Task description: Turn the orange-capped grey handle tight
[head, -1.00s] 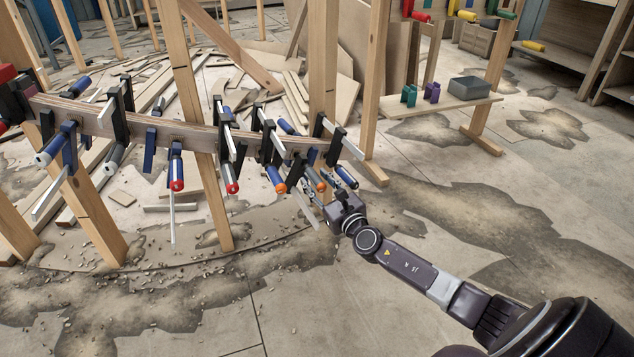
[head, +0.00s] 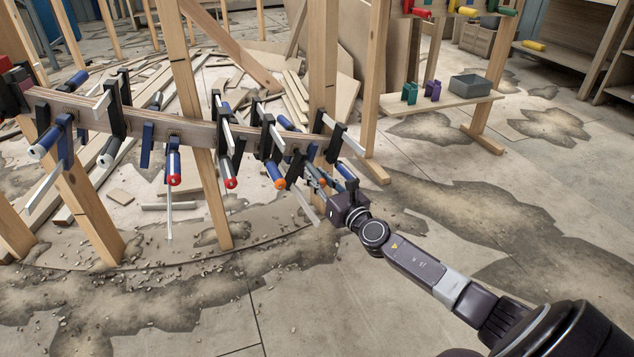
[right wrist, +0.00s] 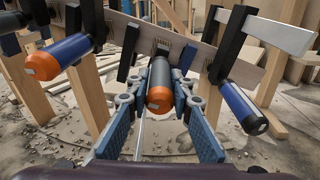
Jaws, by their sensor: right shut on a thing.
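The grey handle with an orange cap (right wrist: 160,92) points toward the camera in the middle of the right wrist view. It belongs to a clamp on the curved wooden stringer (head: 190,130). My right gripper (right wrist: 160,108) has its blue finger pads on either side of this handle and is shut on it. In the head view my right gripper (head: 317,180) is at the right part of the stringer, and its fingers mostly hide the handle. My left gripper is not in view.
A blue handle with an orange cap (right wrist: 57,57) is close on the left, and a blue handle with a black end (right wrist: 240,108) close on the right. Several other clamps line the stringer. Wooden posts (head: 323,60) stand behind. The floor at front right is clear.

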